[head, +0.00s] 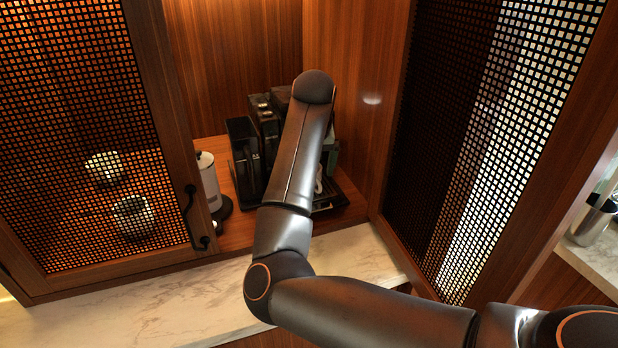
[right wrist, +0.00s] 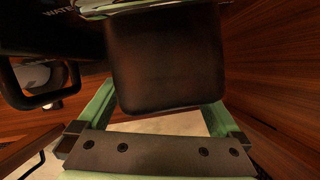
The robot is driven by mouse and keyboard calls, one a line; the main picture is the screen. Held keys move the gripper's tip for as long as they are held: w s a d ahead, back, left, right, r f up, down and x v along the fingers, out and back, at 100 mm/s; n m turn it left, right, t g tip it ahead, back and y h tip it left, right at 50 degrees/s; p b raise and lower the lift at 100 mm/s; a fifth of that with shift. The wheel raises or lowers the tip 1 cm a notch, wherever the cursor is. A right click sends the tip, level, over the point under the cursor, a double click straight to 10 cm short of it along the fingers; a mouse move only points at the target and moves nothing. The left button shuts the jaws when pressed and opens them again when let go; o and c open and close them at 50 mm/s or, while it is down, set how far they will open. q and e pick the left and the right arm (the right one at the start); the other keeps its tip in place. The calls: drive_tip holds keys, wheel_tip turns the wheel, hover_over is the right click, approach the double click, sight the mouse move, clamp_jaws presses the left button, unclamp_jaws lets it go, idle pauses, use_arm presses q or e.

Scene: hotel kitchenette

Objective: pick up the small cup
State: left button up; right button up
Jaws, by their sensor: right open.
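I cannot pick out the small cup for certain. A small white shape (head: 319,180) shows beside my right forearm in the head view, at the front of the black coffee machine (head: 244,157); it is mostly hidden. My right arm reaches into the cabinet, and its gripper is largely hidden behind the arm there. In the right wrist view my right gripper (right wrist: 158,106) has its green fingers spread apart. A dark rounded block (right wrist: 163,58) fills the view between and beyond them. No cup shows held. My left gripper is out of view.
Two pale cups, one farther back (head: 105,167) and one nearer (head: 133,215), stand behind the mesh door (head: 70,110). The wooden side wall (head: 360,90) is close on the right. The marble counter (head: 130,315) is clear.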

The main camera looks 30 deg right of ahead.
drive_tip(key=shift+r, duration=0.1)
drive_tip(key=c, duration=1.5)
